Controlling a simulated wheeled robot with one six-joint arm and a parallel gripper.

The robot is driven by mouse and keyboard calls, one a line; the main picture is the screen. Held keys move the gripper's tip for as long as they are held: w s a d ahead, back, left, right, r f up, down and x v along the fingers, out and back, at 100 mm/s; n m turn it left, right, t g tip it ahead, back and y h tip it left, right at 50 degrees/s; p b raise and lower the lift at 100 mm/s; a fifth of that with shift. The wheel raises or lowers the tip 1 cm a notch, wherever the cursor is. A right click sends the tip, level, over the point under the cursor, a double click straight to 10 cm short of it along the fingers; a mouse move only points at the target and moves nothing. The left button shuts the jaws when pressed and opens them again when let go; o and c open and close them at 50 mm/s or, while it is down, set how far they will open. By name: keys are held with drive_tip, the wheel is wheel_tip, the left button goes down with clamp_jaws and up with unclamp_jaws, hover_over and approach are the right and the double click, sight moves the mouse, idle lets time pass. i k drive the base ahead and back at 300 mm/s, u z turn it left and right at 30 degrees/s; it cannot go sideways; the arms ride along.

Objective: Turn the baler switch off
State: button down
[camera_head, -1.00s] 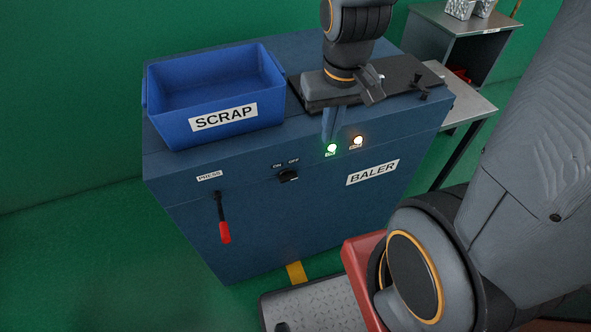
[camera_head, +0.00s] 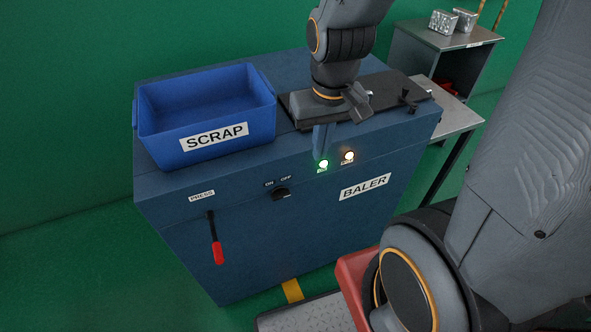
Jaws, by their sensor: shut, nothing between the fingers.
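The baler (camera_head: 180,265) is a large blue cabinet with a BALER label on its front. Its switch (camera_head: 281,194) is a small black rotary knob under the words ON and OFF. A pale mark shows at the knob's right side, but its exact setting is hard to read. My gripper (camera_head: 322,145) points down at the cabinet's front top edge, just above the green lamp, up and to the right of the switch. Its fingers are together and empty, apart from the switch. The fingertips are small and partly blend with the blue cabinet.
A green lamp (camera_head: 322,165) and a whitish lamp (camera_head: 348,157) glow right of the switch. A red-handled PRESS lever (camera_head: 217,250) hangs to its left. A blue SCRAP bin (camera_head: 170,153) and a dark plate (camera_head: 385,100) sit on top. A grey side table (camera_head: 458,128) stands at right.

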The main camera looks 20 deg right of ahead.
sight(279, 192)
drive_tip(key=u, duration=1.5)
drive_tip(key=k, duration=0.8)
drive_tip(key=z, duration=1.25)
